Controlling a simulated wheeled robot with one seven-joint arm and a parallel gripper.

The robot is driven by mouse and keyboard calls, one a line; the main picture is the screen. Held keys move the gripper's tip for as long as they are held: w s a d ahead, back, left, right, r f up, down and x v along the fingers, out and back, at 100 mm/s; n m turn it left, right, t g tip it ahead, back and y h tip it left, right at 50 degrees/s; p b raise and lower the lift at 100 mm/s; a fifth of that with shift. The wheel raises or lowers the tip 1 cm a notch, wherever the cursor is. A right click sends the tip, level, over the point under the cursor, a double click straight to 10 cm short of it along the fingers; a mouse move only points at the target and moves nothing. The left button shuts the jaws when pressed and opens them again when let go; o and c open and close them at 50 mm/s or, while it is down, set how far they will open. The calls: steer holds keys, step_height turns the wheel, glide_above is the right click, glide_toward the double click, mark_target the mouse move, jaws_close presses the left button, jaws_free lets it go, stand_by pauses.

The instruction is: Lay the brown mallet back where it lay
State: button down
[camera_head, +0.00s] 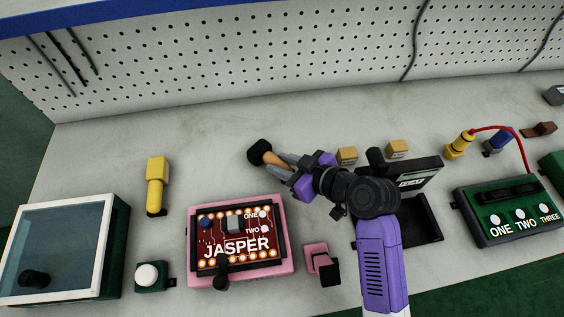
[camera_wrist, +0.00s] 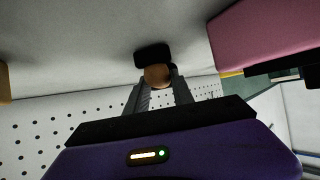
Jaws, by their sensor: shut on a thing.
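The mallet has a brown handle (camera_head: 273,158) and a dark head (camera_head: 259,150). My gripper (camera_head: 285,164) is shut on the handle, with the head sticking out past the fingertips to the upper left. In the wrist view the handle end (camera_wrist: 157,76) sits between the two fingers, with the dark head (camera_wrist: 152,54) beyond it. The mallet appears to be over the bare grey bench (camera_head: 215,145); I cannot tell how high it is. Part of the handle is hidden by the fingers.
Two tan blocks (camera_head: 347,155) (camera_head: 397,148) stand right of my gripper. The pink-framed JASPER board (camera_head: 287,210) lies in front, a pink tool (camera_head: 321,264) beside it. A yellow tool (camera_head: 156,185) stands left; a green box (camera_head: 512,214) lies right.

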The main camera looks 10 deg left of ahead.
steer(key=shift+f, duration=0.15)
steer(key=c, duration=1)
jaws_free()
step_height(320, 180, up, 20)
